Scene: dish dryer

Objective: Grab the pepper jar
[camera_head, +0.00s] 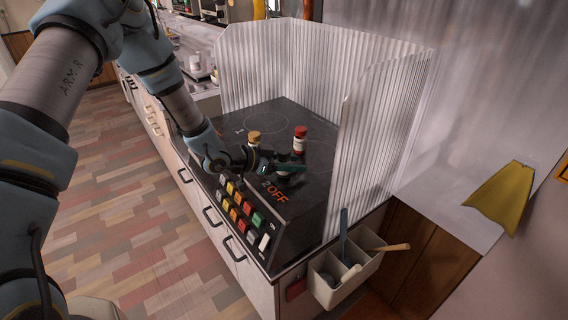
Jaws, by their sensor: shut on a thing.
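Two small jars stand on the black cooktop (318,128). One jar has a red cap (300,132) and a pale label; the other has a tan-yellow cap (254,136). The labels are too small to read, so I cannot tell by print which one is pepper. My gripper (290,166) reaches in from the left and is shut on the red-capped jar around its lower body. The fingers cover part of that jar. The tan-capped jar is just behind my gripper, its lower part partly hidden.
A corrugated metal splash guard (385,130) walls the cooktop's back and right side. A panel of coloured buttons (238,208) lies at the front. A grey utensil holder (345,275) hangs at the near right corner. A yellow cloth (505,195) is at far right.

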